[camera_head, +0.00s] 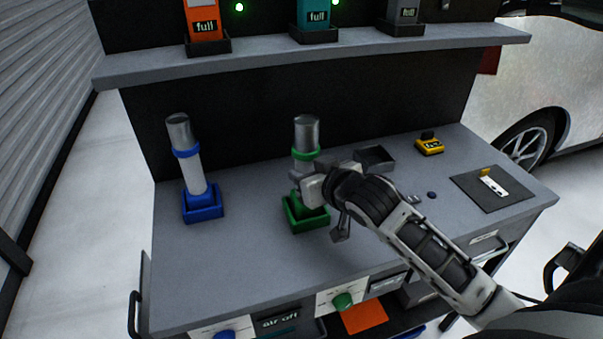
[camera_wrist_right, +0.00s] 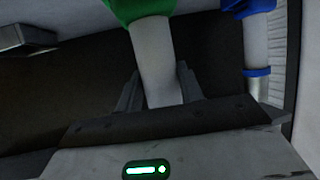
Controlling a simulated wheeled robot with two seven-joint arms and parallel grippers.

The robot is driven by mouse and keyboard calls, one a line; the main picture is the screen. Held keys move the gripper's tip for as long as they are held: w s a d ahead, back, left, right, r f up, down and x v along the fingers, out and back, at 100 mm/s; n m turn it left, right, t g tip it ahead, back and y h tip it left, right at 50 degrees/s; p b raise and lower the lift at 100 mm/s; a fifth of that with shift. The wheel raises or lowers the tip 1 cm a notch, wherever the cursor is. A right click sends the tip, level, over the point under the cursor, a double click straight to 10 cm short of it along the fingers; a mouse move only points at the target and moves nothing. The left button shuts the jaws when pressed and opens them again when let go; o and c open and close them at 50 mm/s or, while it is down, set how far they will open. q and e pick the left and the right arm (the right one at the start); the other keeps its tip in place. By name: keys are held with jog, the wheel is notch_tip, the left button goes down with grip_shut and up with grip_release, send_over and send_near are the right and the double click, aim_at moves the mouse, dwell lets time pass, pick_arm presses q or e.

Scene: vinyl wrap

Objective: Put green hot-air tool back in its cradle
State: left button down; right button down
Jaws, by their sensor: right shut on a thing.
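The green hot-air tool (camera_head: 306,132) has a grey metal nozzle, a green collar and a white body. It stands about upright, with its lower end at the green cradle (camera_head: 304,220) on the bench. My right gripper (camera_head: 308,183) is shut on its white body just above the cradle. In the right wrist view my right gripper's fingers (camera_wrist_right: 158,84) lie on both sides of the white body (camera_wrist_right: 155,60), with green cradle (camera_wrist_right: 140,10) at the top edge. My gripper partly hides the joint, so I cannot tell if the tool is fully seated. My left gripper is out of view.
A blue-collared tool (camera_head: 195,172) stands in a blue cradle (camera_head: 202,208) to the left. Right of my gripper are a small dark tray (camera_head: 375,158), a yellow device (camera_head: 429,146) and a dark mat (camera_head: 478,200). A shelf (camera_head: 300,62) overhangs the back. The bench's front left is clear.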

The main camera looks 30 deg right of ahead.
jog(key=shift+s+f, duration=0.1)
jog(key=shift+f, duration=0.15)
jog(key=c, duration=0.9)
grip_release()
jog(key=shift+f, duration=0.15)
